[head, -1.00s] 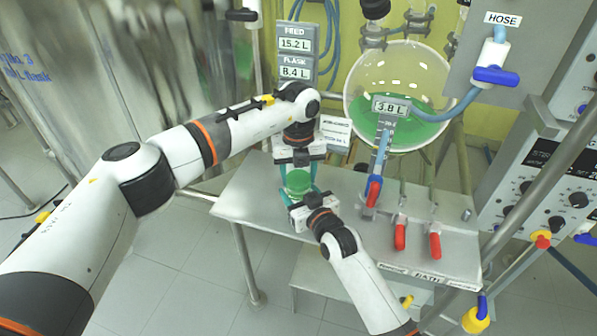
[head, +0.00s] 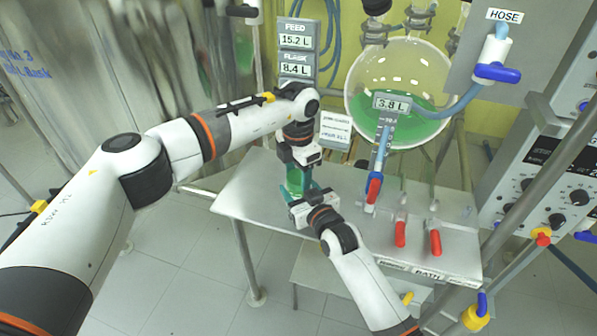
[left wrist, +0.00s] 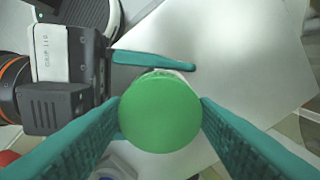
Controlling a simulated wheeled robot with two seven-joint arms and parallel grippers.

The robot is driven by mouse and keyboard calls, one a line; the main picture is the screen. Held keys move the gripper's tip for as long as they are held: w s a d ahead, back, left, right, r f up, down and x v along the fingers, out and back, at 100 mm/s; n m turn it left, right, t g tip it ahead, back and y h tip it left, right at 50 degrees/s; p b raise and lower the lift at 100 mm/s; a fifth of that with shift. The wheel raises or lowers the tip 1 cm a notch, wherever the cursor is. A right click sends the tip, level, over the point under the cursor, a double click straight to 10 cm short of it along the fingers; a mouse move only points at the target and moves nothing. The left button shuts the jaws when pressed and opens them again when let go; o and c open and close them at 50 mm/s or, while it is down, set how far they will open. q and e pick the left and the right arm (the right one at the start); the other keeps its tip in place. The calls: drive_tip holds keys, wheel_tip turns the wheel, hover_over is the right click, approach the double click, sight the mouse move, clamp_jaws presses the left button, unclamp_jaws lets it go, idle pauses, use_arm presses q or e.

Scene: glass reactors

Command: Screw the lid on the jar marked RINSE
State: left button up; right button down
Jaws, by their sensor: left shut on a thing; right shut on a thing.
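The round green lid (left wrist: 160,111) lies between the two teal fingers of my left gripper (left wrist: 160,115), which touch its sides. In the head view my left gripper (head: 296,178) reaches down from above, at the jar's place on the steel table. Green (head: 295,180) shows under it; I cannot tell lid from jar there. My right gripper (head: 299,198) is shut low at the same spot, on what appears to be the jar. One right finger (left wrist: 150,61) shows beside the lid. The jar is mostly hidden under the lid and grippers, and no RINSE mark is readable.
The steel table (head: 245,195) is bare to the left. Red-handled valves (head: 400,234) stand at its right. A round flask (head: 430,85) of green liquid hangs behind, with a 3.8 L display (head: 392,103). A small sign (head: 335,128) stands behind the grippers.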

use_arm(q)
drive_tip(key=m, duration=0.8)
drive_tip(key=shift+w, duration=0.1)
drive_tip(key=m, duration=0.4)
drive_tip(key=shift+m, duration=0.3)
drive_tip(key=m, duration=0.3)
drive_tip(key=shift+w+m, duration=0.1)
drive_tip(key=shift+m, duration=0.3)
drive_tip(key=m, duration=0.8)
drive_tip(key=shift+d, duration=0.1)
drive_tip(key=m, duration=0.8)
drive_tip(key=shift+d, duration=0.1)
